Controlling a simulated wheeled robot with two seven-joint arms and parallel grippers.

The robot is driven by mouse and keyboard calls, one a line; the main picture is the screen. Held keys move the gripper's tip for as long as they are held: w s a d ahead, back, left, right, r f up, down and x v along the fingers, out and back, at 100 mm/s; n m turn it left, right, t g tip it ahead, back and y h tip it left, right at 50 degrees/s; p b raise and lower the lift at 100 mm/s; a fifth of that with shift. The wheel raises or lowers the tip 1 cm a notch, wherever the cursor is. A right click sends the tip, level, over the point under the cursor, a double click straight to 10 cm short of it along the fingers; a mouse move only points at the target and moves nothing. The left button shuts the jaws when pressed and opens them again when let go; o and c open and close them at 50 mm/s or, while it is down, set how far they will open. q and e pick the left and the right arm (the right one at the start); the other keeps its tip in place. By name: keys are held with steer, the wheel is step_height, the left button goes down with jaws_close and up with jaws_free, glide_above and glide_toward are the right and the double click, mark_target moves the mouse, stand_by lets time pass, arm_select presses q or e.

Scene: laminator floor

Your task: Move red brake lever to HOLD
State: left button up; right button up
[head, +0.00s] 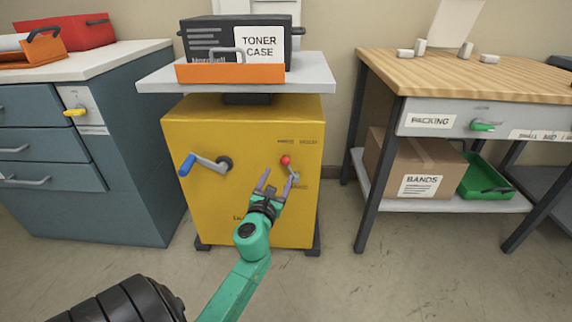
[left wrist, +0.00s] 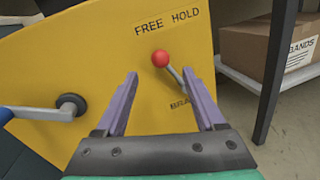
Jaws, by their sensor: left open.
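The red brake lever (head: 286,160) is on the front of the yellow cabinet (head: 215,218). It has a red ball knob (left wrist: 160,58) on a short grey rod. In the left wrist view the rod leans up and left, towards the FREE side of the FREE HOLD label (left wrist: 167,22). My left gripper (head: 277,178) is open in front of the cabinet, just below the knob. In the left wrist view its two purple fingers (left wrist: 160,74) stand apart, with the knob between and beyond their tips. No contact is visible. The rod's lower end is partly hidden by the right finger.
A blue-handled crank (head: 205,163) sticks out left of the lever. A grey shelf (head: 312,75) above carries a toner case (head: 222,35) and an orange tray (head: 230,73). A blue drawer unit (head: 130,130) stands left, a packing bench (head: 450,72) right.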

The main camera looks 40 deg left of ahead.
mark_target(284, 164)
arm_select(q)
steer(key=b+x, duration=0.1)
steer(key=x, duration=0.7)
jaws_close()
arm_select(e)
steer(key=shift+s+a+f+t+y, duration=0.15)
steer(key=shift+a+f+t+y, duration=0.2)
steer(key=shift+a+t, duration=0.3)
arm_select(q)
steer(key=shift+f, duration=0.15)
